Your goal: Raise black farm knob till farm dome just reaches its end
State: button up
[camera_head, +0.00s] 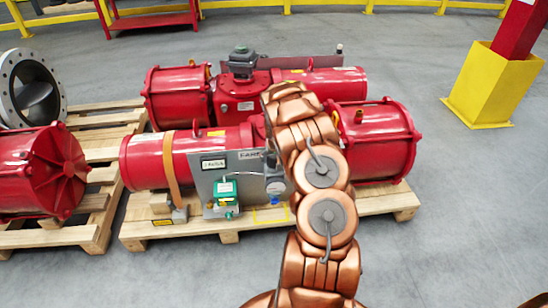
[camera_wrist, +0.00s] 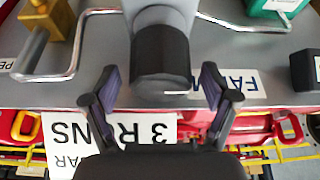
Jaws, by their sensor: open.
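A black knob (camera_wrist: 162,65) on a light grey cylindrical body (camera_wrist: 162,14) sits in the middle of the wrist view. My gripper (camera_wrist: 160,78) is open, with one finger on each side of the knob and a visible gap on both sides. The label beginning "FA" (camera_wrist: 237,82) is beside it, partly covered by the right finger. In the head view the FARM label (camera_head: 250,155) is on a grey panel (camera_head: 203,182); my copper arm hides the knob and gripper there. I cannot make out the farm dome.
A green device (camera_head: 227,193) and a round gauge (camera_head: 275,186) are on the panel. Metal tubing (camera_wrist: 72,50) and a brass fitting (camera_wrist: 45,18) lie near the knob. Red actuators (camera_head: 175,95) rest on wooden pallets (camera_head: 395,203). A yellow post base (camera_head: 492,85) stands right; floor at front right is clear.

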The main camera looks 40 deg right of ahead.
jog(key=shift+f, duration=0.15)
jog(key=shift+c, duration=0.4)
jog(key=c, duration=1.1)
jog(key=shift+f+m+b, duration=0.15)
jog(key=shift+m+b, duration=0.15)
jog(key=shift+b, duration=0.15)
